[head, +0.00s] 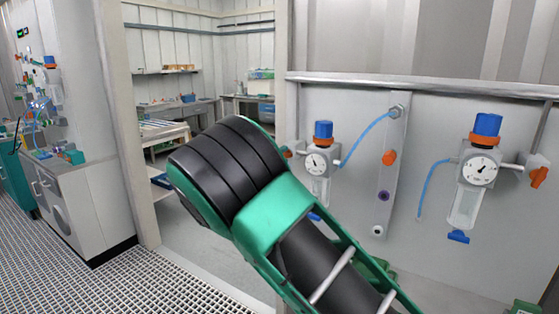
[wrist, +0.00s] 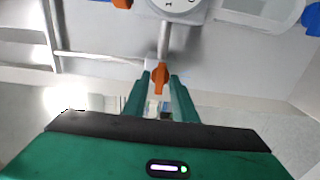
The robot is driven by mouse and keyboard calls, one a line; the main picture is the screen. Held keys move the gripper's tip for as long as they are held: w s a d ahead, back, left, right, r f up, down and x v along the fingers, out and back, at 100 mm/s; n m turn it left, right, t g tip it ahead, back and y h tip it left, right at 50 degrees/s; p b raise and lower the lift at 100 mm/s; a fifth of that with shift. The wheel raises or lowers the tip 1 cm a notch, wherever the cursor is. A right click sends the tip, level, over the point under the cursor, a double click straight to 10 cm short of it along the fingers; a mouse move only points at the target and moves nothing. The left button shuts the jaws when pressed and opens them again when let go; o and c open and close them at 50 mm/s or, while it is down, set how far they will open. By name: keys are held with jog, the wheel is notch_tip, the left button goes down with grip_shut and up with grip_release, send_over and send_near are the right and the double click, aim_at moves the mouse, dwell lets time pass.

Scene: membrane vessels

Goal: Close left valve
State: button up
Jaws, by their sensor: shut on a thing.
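The left valve's orange handle (wrist: 160,78) sits at the end of a short grey pipe that runs from a round gauge (wrist: 178,5) in the wrist view. My gripper (wrist: 160,88) has its two green fingers on either side of this handle and is shut on it. In the head view, a small orange part of the left valve (head: 287,153) shows beside the left gauge (head: 317,162), just past my black and green arm. My arm hides the gripper's fingers there.
A second gauge unit (head: 480,168) with its own orange handle (head: 538,176) is on the right of the wall panel. An orange knob (head: 389,157) and blue tubes are between the units. A doorway opens to the left, with grated floor (head: 120,255) before it.

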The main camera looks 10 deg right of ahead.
jog(key=shift+s+f, duration=0.1)
jog(key=shift+f, duration=0.2)
jog(key=o, duration=0.7)
jog(key=shift+c, duration=0.2)
jog(key=shift+r, duration=0.1)
jog(key=v, duration=1)
jog(key=shift+s+a, duration=0.15)
jog(key=shift+a, duration=0.1)
